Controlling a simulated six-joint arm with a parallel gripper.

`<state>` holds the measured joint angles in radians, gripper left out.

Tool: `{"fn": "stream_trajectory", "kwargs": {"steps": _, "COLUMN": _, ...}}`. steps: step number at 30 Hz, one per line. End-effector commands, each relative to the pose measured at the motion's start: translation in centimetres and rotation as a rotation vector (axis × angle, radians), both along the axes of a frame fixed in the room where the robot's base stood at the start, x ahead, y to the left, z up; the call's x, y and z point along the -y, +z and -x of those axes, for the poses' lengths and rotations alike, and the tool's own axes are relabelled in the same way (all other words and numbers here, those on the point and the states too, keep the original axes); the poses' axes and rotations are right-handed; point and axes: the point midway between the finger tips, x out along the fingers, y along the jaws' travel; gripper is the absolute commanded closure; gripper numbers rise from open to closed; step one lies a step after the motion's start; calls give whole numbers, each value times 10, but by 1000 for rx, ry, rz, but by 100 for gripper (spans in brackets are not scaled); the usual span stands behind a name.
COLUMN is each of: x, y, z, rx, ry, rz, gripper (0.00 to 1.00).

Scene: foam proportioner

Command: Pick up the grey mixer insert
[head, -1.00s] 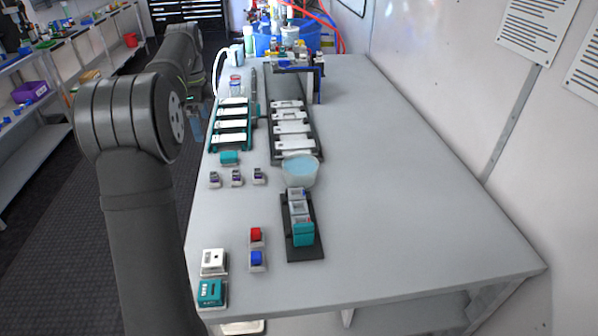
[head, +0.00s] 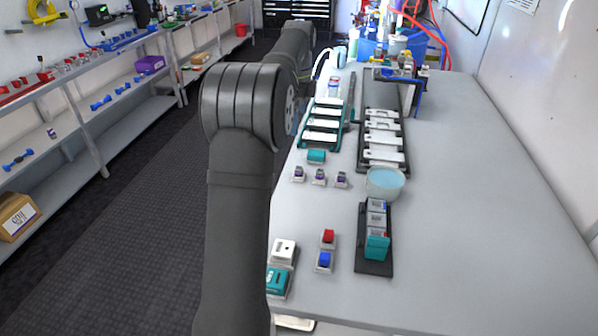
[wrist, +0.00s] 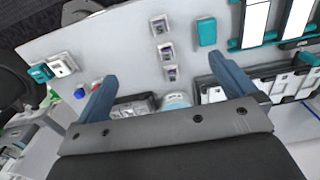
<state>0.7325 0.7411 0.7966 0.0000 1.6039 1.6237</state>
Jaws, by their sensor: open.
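Three small grey pieces with dark purple-marked tops stand in a row on the table: left (head: 298,174), middle (head: 320,177) and right (head: 341,180). In the wrist view they form a column between my fingers. I cannot tell for certain whether one is the mixer insert. Other small grey blocks (head: 377,206) sit in a black holder (head: 374,268) with a teal block (head: 376,247). My gripper (wrist: 158,50) is open, with two blue fingers spread wide and nothing between them, above the table. In the head view my arm mostly hides it.
A translucent cup (head: 385,184) stands behind the black holder. A teal rack (head: 306,143) and a dark rail with white plates (head: 382,142) lie farther back. Red (head: 328,237) and blue (head: 325,260) buttons stand near the front. The table's right side (head: 480,200) is clear.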

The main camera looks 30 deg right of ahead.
Motion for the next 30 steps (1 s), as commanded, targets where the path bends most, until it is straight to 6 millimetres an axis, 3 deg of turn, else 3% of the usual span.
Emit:
{"fn": "stream_trajectory", "kwargs": {"steps": 2, "x": 0, "y": 0, "z": 0, "rx": 0, "ry": 0, "rz": 0, "gripper": 0}}
{"fn": "stream_trajectory", "kwargs": {"steps": 10, "x": 0, "y": 0, "z": 0, "rx": 0, "ry": 0, "rz": 0, "gripper": 53}}
{"fn": "stream_trajectory", "kwargs": {"steps": 22, "x": -2, "y": 0, "z": 1, "rx": 8, "ry": 70, "rz": 9, "gripper": 53}}
{"fn": "stream_trajectory", "kwargs": {"steps": 30, "x": -12, "y": -1, "z": 10, "rx": 47, "ry": 563, "rz": 88, "gripper": 53}}
